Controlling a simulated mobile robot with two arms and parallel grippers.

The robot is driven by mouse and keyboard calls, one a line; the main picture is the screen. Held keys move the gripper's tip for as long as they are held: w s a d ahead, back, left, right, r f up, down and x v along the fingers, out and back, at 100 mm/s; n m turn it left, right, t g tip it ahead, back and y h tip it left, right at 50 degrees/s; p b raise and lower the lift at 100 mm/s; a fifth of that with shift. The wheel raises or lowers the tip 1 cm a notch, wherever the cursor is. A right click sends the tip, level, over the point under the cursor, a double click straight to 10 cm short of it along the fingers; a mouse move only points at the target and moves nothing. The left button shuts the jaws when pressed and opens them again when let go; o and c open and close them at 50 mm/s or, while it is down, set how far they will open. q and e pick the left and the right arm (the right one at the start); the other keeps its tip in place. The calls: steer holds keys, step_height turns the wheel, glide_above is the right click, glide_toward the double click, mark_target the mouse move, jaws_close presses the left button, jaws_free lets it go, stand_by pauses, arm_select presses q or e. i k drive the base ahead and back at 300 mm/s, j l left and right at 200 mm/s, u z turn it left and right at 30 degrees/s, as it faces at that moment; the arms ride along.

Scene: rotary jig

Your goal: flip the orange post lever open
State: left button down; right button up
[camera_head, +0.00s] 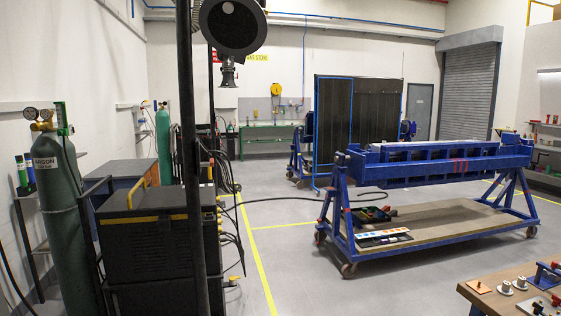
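The rotary jig (430,170) is a long blue frame lying level across blue A-shaped end stands on castors, at the right of the head view. A few small red marks (460,166) show on its side facing me. I cannot make out an orange post lever on it or elsewhere at this distance, nor tell whether one is open or shut. Neither of my grippers is in view.
A wooden bench (472,293) with small fixtures cuts into the lower right corner. A dark welding cabinet (160,240) and a green gas cylinder (58,205) stand at left. A cable crosses the floor to the jig. Grey floor (300,270) between them is mostly clear.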

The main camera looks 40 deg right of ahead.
mark_target(212, 164)
steer(key=l+z, duration=0.25)
steer(key=l, duration=0.55)
steer(key=i+l+z, duration=0.1)
steer(key=l+z, duration=0.2)
steer(key=l, duration=0.45)
steer(key=i+l+z, duration=0.1)
steer(key=i+j+z, duration=0.3)
steer(key=i, duration=0.25)
steer(key=i+j+z, duration=0.3)
steer(key=i+j, duration=0.15)
steer(key=j, duration=0.2)
steer(key=i+j+z, duration=0.3)
steer(key=j, duration=0.35)
steer(key=i+l, duration=0.05)
steer(key=i, duration=0.05)
